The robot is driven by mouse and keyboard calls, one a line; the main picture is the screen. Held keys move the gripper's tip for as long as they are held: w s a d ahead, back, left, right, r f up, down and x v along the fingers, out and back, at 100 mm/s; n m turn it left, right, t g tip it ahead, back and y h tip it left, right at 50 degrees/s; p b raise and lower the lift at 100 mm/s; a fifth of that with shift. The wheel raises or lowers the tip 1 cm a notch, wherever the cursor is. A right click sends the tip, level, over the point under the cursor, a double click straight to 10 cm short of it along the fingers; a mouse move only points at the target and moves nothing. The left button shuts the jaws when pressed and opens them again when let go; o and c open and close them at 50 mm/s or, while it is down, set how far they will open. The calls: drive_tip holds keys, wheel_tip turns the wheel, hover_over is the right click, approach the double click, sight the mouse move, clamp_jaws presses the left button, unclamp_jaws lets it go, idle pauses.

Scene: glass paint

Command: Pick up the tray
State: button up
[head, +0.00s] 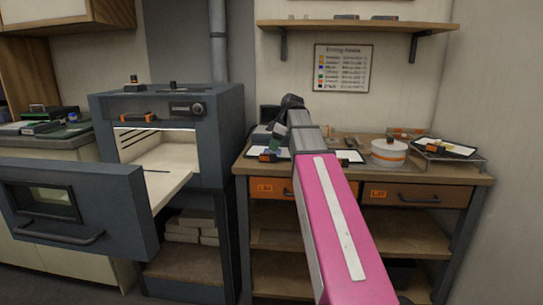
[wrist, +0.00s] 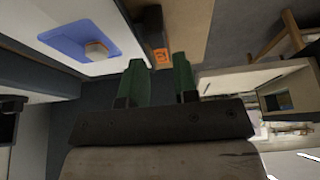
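A dark tray with a pale sheet and small coloured pieces (head: 445,147) rests on a low rack at the right end of the workbench. Another pale panel with dark edges (head: 350,156) lies mid-bench, partly hidden by my arm. A third pale panel (head: 255,153) lies at the bench's left, by my gripper (head: 272,148). In the wrist view, my gripper's green fingers (wrist: 160,82) stand apart with nothing seen between them. A white panel with a blue area and a small pale piece (wrist: 75,40) shows at upper left there; which tray it is, I cannot tell.
The wooden workbench (head: 480,176) has orange-labelled drawers. A white tub with an orange band (head: 389,153) stands left of the rack. A grey kiln (head: 230,125) stands left, its door (head: 110,200) open into the room. A shelf (head: 360,27) hangs above.

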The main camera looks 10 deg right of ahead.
drive_tip(key=x, duration=0.5)
drive_tip(key=shift+w+a+r, duration=0.1)
drive_tip(key=shift+w+a, duration=0.05)
clamp_jaws()
drive_tip(key=shift+r, duration=0.15)
wheel_tip(320, 180, up, 13)
idle(0.9)
